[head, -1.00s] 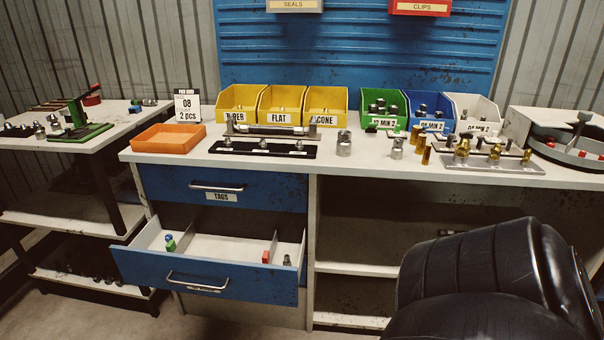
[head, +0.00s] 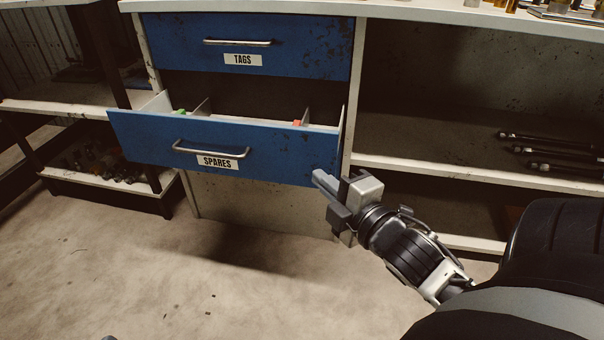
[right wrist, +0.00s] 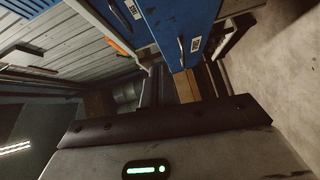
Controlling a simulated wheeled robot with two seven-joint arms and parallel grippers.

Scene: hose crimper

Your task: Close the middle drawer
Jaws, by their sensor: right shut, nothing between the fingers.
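The blue drawer labelled SPARES (head: 255,153) stands open below the closed TAGS drawer (head: 290,45). It has a metal bar handle (head: 210,150) and light inner walls. A green item (head: 181,111) and a red item (head: 298,123) show inside. My right gripper (head: 322,182) is shut and empty, beside the lower right corner of the open drawer front. I cannot tell whether it touches the front. Blue drawer fronts (right wrist: 185,25) also show close by in the right wrist view.
Open shelves (head: 430,150) lie right of the drawers, with several dark rods (head: 550,150) on one. A low shelf with small parts (head: 105,165) stands at left. The worktop edge (head: 420,12) runs above. The floor (head: 180,280) in front is clear.

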